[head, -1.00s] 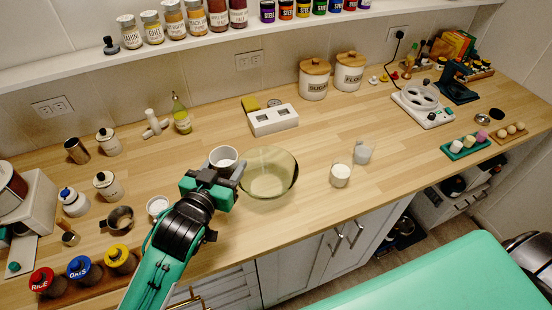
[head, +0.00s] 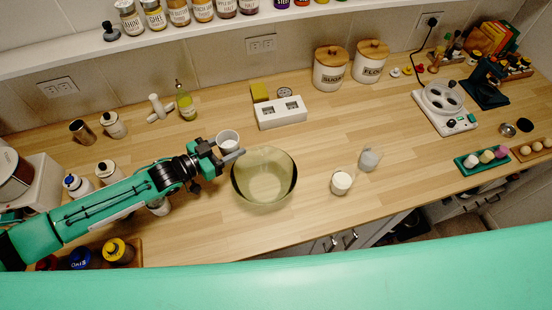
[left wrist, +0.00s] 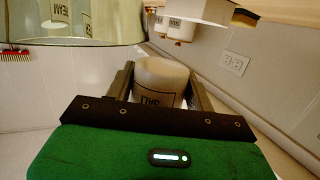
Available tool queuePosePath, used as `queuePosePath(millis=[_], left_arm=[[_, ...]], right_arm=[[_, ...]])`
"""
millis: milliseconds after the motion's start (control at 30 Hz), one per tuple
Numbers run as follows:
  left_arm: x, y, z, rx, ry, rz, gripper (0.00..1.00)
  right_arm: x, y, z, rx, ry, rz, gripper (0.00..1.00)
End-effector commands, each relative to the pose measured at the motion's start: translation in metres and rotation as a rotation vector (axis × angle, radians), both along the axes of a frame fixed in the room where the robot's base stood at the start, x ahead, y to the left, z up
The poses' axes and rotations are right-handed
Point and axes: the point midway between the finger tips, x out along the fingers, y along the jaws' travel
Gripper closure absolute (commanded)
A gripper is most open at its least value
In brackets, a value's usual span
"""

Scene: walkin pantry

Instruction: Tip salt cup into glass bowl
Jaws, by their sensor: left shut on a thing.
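The salt cup (head: 228,138) is a small white cup at the upper left of the glass bowl in the head view. My left gripper (head: 229,155) is shut on it and holds it beside the bowl's rim. In the left wrist view the cup (left wrist: 161,80) sits between both fingers, its dark lettering partly hidden by the gripper. The clear, yellowish glass bowl (head: 264,195) stands on the wooden counter, and its rim also shows in the left wrist view (left wrist: 75,42). I cannot see whether salt has left the cup. My right gripper is not in view.
A white two-window box (head: 282,113) stands behind the bowl. A filled glass (head: 341,182) and another small glass (head: 370,158) stand to its right. An oil bottle (head: 186,104) and several jars are at left. The counter right of the bowl has free room.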

Motion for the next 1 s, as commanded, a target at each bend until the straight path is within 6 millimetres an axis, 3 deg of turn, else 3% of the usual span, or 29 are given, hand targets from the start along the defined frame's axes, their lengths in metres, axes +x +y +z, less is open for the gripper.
queuePosePath(millis=[100, 267, 567, 1000], left_arm=[[0.004, 0.015, 0.0, 0.002, -0.001, 0.008, 0.71], [0.006, 0.02, 0.0, -0.001, 0.0, 0.01, 0.71], [0.004, 0.019, 0.001, 0.007, -0.006, 0.01, 0.71], [-0.005, 0.008, 0.01, 0.151, -0.119, 0.008, 0.71]], right_arm=[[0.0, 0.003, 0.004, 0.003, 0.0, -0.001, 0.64], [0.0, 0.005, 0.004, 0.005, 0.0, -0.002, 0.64], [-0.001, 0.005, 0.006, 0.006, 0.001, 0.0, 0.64], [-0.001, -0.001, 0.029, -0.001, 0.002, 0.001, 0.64]])
